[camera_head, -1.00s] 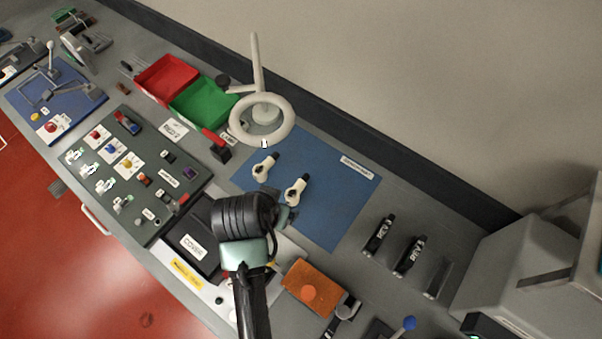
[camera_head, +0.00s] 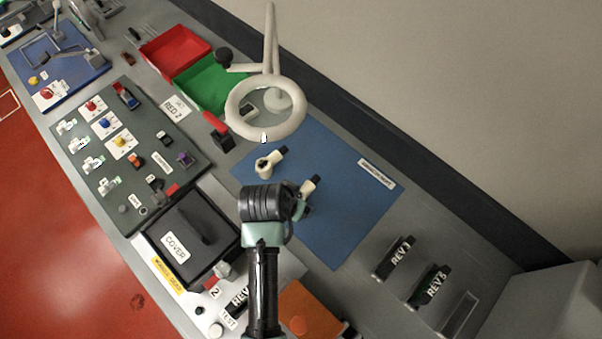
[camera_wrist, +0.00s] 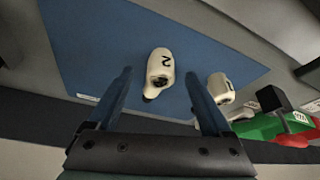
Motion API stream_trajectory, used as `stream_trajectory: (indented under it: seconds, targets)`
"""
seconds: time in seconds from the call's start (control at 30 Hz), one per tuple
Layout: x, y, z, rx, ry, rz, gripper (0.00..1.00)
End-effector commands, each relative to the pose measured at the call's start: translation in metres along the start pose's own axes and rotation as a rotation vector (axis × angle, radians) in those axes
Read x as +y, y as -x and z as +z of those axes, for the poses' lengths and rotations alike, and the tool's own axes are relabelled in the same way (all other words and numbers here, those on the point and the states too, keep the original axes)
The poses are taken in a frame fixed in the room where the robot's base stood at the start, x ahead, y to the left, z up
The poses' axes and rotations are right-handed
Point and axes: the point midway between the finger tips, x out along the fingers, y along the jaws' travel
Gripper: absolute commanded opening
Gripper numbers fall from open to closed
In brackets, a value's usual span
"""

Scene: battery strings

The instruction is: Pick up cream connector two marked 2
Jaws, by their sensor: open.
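Cream connector two (camera_wrist: 159,66), marked with a black 2, lies on the blue mat (camera_wrist: 90,40). In the wrist view it shows between and beyond the fingertips of my gripper (camera_wrist: 159,76). My gripper is open and empty; I cannot tell how far above the connector it is. In the head view the connector (camera_head: 309,187) is partly hidden behind my gripper (camera_head: 303,208), and its dark end points up and right. A second cream connector (camera_head: 270,161) lies apart on the mat; in the wrist view (camera_wrist: 221,88) it is just right of the right finger.
A ring magnifier lamp (camera_head: 240,127) stands at the mat's upper left corner. Green (camera_head: 212,84) and red (camera_head: 175,52) bins are behind it. Black REV modules (camera_head: 430,286) stand right of the mat. A black cover (camera_head: 190,238) lies to the left. The mat's right part is clear.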

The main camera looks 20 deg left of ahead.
Motion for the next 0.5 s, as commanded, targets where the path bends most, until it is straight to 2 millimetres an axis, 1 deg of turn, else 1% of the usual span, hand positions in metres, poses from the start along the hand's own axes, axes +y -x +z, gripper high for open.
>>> stream_trajectory:
  seconds: [0.2,0.27,0.4,0.5]
  targets:
    - [-0.001,-0.027,-0.002,-0.002,0.000,0.001,0.83]
    - [-0.001,-0.033,-0.002,-0.002,0.000,0.001,0.83]
    - [-0.001,-0.039,-0.002,0.000,0.000,0.000,0.83]
    - [-0.001,-0.039,-0.002,0.000,0.000,-0.001,0.83]
